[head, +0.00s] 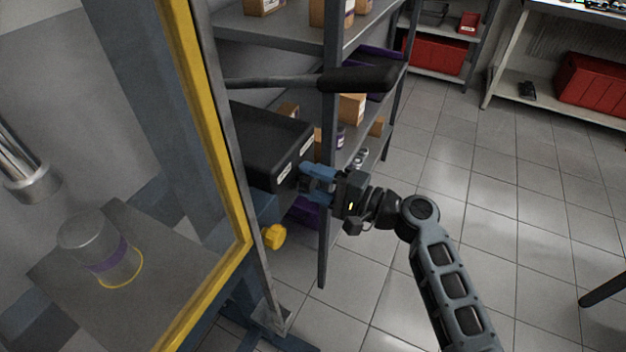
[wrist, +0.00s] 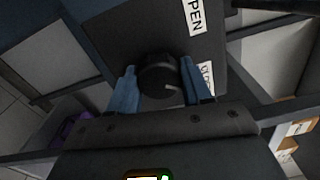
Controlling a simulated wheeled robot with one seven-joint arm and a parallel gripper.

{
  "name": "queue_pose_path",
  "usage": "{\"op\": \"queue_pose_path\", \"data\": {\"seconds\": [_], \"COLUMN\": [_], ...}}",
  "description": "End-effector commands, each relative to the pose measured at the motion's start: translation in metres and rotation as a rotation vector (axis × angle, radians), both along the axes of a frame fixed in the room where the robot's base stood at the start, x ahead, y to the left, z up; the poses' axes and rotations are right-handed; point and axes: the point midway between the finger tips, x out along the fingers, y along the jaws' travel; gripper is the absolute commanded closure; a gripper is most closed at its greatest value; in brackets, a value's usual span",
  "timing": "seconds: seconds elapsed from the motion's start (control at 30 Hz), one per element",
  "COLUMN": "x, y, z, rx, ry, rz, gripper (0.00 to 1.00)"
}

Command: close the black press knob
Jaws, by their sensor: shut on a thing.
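The black press knob (wrist: 158,76) is a round dark knob on the face of a black box (head: 262,143) at the side of the press. In the wrist view it sits between my two blue fingers, beside white labels; one reads "PEN" and the other is partly covered by a finger. My gripper (head: 306,181) is at the box's right face in the head view, shut on the knob. The knob is hidden behind the fingers in the head view.
A yellow knob (head: 273,237) sits just below the box. A black-gripped lever (head: 358,79) reaches out above my gripper. The yellow-edged press frame (head: 212,120) stands left, with a metal cylinder (head: 100,247) inside.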

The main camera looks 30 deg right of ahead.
Motion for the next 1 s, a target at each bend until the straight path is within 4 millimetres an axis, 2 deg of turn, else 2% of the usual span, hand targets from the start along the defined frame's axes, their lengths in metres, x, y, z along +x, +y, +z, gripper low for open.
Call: {"op": "queue_pose_path", "data": {"seconds": [0.07, 0.1, 0.33, 0.67, 1.0], "x": [0.0, 0.0, 0.0, -0.004, -0.045], "y": [-0.002, -0.002, -0.001, -0.003, -0.034], "z": [-0.001, -0.001, 0.0, -0.001, -0.003], "rx": [0.0, 0.0, -0.001, -0.001, -0.002], "ry": [0.001, 0.001, 0.0, 0.001, 0.001], "rz": [-0.005, -0.005, -0.003, -0.002, -0.004], "gripper": [0.82, 0.49, 0.27, 0.26, 0.26]}}
